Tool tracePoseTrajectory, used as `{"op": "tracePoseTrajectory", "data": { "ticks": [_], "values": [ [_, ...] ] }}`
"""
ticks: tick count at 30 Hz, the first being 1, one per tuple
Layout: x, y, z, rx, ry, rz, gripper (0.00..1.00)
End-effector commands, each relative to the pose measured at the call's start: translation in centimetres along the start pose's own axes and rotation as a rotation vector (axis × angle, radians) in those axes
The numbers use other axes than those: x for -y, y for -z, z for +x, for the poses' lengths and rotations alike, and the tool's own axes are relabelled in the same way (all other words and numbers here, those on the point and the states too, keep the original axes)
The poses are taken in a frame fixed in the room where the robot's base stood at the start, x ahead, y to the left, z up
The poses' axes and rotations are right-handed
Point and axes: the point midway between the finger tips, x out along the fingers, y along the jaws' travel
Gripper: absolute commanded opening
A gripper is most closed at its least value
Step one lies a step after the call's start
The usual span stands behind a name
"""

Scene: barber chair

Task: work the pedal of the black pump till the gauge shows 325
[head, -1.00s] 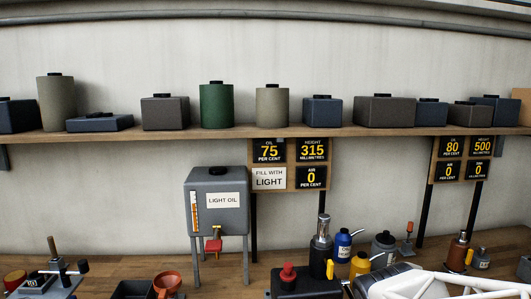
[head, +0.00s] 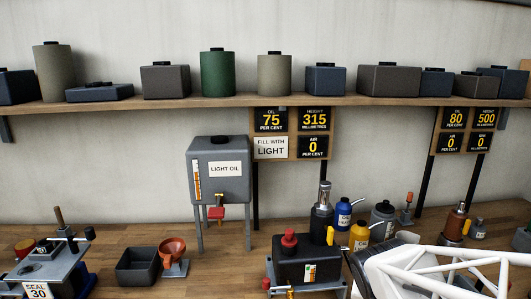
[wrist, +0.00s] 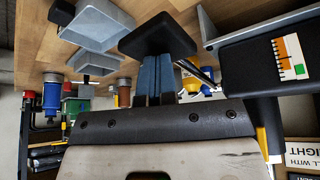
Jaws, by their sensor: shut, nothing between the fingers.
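The black pump (head: 308,262) stands on the bench in the head view, a dark box with a black cylinder, a red cap, a yellow lever and a small level gauge. A black box with a similar gauge (wrist: 285,60) shows at the right of the wrist view. The height display (head: 314,120) above reads 315. My gripper (wrist: 158,75) is shut and empty in the wrist view, its fingers pointing at a black block (wrist: 157,34). I cannot tell whether this block is the pedal or whether the fingers touch it. The gripper is not visible in the head view.
Blue (head: 344,213) and yellow (head: 359,236) cans stand close right of the pump.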

Motion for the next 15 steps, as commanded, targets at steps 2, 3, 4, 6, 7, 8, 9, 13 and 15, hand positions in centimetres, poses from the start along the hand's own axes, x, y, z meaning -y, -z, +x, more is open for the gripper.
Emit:
{"op": "tracePoseTrajectory", "data": {
  "ticks": [2,3,4,6,7,8,9,13,15],
  "values": [
    [0.0,-0.1,0.3,0.001,0.000,-0.001,0.00],
    [0.0,-0.2,0.4,0.000,0.000,-0.001,0.00],
    [0.0,-0.2,0.5,0.000,0.000,-0.001,0.00],
    [0.1,-0.3,0.7,0.001,0.000,-0.001,0.00],
    [0.1,-0.3,0.8,0.001,0.000,-0.001,0.00],
    [0.1,-0.4,0.9,0.001,0.000,0.000,0.00],
    [0.1,-0.4,1.1,0.001,0.000,0.000,0.00],
    [0.1,-0.6,1.5,0.002,0.000,0.000,0.00],
    [0.1,-0.7,1.8,0.001,0.000,0.000,0.00]
  ]
}}
